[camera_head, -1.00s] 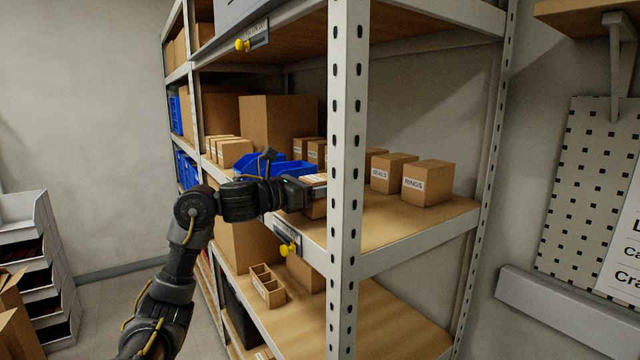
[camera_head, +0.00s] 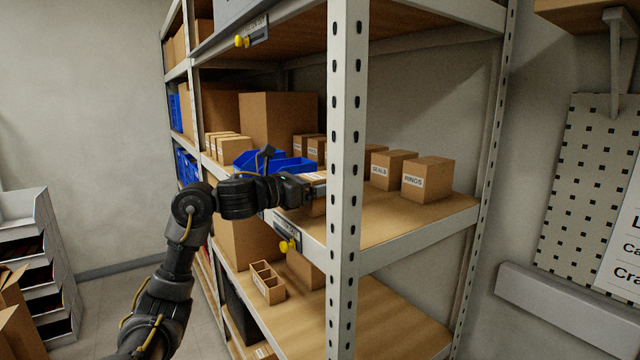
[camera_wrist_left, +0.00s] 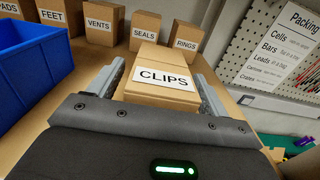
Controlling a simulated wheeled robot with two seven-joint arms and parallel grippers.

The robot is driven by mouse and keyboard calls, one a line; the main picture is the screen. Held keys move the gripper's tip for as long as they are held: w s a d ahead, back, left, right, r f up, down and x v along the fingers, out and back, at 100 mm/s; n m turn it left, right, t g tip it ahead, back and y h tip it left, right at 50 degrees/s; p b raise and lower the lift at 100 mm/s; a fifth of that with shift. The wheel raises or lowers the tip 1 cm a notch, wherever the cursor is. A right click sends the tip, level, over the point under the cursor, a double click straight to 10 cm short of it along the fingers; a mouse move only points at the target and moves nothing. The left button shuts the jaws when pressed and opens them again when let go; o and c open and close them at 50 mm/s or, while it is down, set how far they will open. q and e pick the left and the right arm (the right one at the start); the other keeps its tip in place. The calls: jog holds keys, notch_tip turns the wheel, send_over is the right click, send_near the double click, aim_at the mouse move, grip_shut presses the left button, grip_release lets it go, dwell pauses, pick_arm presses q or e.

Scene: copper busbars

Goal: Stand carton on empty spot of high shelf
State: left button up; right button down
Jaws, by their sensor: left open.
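A small brown carton labelled CLIPS (camera_wrist_left: 163,77) stands on the shelf board (camera_head: 425,222) in the left wrist view. My left gripper (camera_wrist_left: 160,88) is open, with one finger on each side of this carton; whether the fingers touch it I cannot tell. In the head view my left gripper (camera_head: 300,190) reaches in at the shelf's front edge, and the carton (camera_head: 319,207) shows only partly between gripper and post. Behind it stand cartons labelled SEALS (camera_head: 390,170), RINGS (camera_head: 428,180), VENTS (camera_wrist_left: 104,25) and FEET (camera_wrist_left: 60,14). My right gripper is not in view.
A blue bin (camera_wrist_left: 28,62) stands left of the gripper. The grey front post (camera_head: 345,200) rises just right of it. A higher shelf (camera_head: 425,22) is above. A small divided wooden box (camera_head: 267,283) sits on the shelf below.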

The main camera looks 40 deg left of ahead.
pick_arm(q)
jog(key=b+v, duration=0.5)
jog(key=v, duration=0.6)
jog(key=shift+s+b, duration=0.3)
jog(key=shift+s, duration=0.1)
jog(key=shift+a, duration=0.1)
